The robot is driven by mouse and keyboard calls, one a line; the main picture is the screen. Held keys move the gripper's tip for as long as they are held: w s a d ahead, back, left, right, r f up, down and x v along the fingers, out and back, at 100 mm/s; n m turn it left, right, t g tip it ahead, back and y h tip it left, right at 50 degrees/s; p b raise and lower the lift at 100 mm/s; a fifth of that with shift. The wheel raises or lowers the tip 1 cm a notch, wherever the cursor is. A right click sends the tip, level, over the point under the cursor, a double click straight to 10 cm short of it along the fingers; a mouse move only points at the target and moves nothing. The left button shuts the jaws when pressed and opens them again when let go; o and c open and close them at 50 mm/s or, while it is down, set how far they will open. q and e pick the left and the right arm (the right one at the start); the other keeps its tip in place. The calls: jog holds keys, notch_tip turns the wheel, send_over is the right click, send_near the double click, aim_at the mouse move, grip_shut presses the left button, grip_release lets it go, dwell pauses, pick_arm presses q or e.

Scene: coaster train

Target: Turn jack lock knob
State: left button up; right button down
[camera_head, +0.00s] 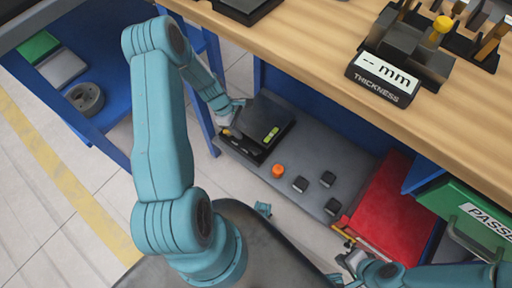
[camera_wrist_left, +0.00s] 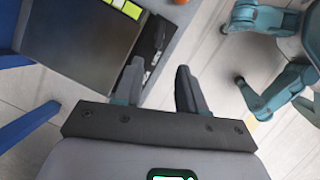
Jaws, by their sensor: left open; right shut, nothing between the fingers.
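A small orange round knob (camera_head: 278,171) stands on the grey lower shelf. Whether it is the jack lock knob I cannot tell. A dark device (camera_head: 268,112) with yellow-green labels lies to its left, with small dark parts along its front edge. My left gripper (camera_head: 232,131) is at that front edge. In the left wrist view the open fingers (camera_wrist_left: 158,80) point at the dark strip (camera_wrist_left: 151,38) beside the device (camera_wrist_left: 85,40), with nothing between them; contact is unclear. Part of the orange knob shows at the top edge. My right gripper (camera_head: 346,243) is shut and empty beside the red panel.
Several black knobs (camera_head: 300,184) stand right of the orange one. The red panel (camera_head: 395,207) and a green bin (camera_head: 465,215) are further right. The wooden bench top (camera_head: 310,40) overhangs behind, carrying a thickness gauge (camera_head: 385,78). Open floor lies in front of the shelf.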

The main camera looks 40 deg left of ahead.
pick_arm(q)
jog(key=b+x, duration=0.4)
jog(key=x, duration=0.9)
jog(key=shift+w+d+f, duration=0.1)
jog(key=shift+d+f, duration=0.05)
jog(key=shift+f, duration=0.15)
grip_shut()
